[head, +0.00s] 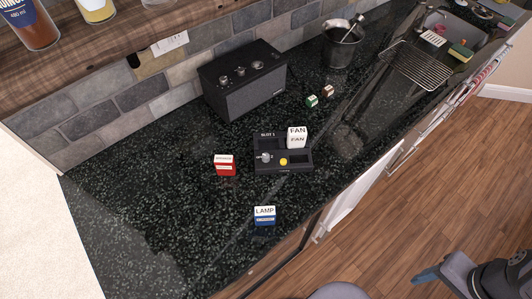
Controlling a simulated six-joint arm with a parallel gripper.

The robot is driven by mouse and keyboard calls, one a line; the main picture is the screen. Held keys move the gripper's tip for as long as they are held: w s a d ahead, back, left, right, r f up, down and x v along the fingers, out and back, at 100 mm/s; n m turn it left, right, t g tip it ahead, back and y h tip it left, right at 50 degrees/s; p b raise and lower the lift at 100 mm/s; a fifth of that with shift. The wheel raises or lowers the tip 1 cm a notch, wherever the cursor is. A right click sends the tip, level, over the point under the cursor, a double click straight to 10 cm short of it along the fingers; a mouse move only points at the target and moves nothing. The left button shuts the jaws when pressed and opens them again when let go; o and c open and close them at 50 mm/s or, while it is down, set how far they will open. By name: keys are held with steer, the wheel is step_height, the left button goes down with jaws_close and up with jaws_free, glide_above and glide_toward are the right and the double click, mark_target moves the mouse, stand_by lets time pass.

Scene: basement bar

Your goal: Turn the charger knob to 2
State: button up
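The charger (296,168) is a black box on the dark speckled counter, with a "SLOT 1" label at its upper left. Its small grey knob (265,157) sits on the front left part; a "2" shows just right of it. The knob's pointing direction is too small to read. A yellow button (283,162) is right of the knob. A white block marked FAN (297,138) stands in the charger's rear right. My gripper (428,273) is at the lower right, over the floor, well away from the charger. Its finger opening cannot be made out.
A red block (225,166) lies left of the charger and a blue LAMP block (264,215) in front. A black speaker (243,80) stands behind. Two small dice-like cubes (312,101), a dark bucket (341,47) and a wire rack (415,64) are farther right. The counter's front left is clear.

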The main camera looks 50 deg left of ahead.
steer(key=c, duration=0.5)
steer(key=shift+w+a+n, duration=0.4)
steer(key=shift+a+n, duration=0.05)
steer(key=shift+n, duration=0.25)
steer(key=shift+c, duration=0.6)
steer(key=w+a+n+t+h+b, duration=0.1)
steer(key=w+a+n+t, duration=0.15)
steer(key=a+n, duration=0.8)
steer(key=w+a+n+t+h+b, duration=0.15)
steer(key=w+a+n, duration=0.25)
steer(key=a+n, duration=0.7)
steer(key=n+t+y, duration=0.5)
steer(key=n, duration=1.1)
glide_toward(266, 156)
steer(key=shift+p+x, duration=0.35)
steer(key=shift+x, duration=3.85)
steer(key=shift+c, duration=0.6)
jaws_close()
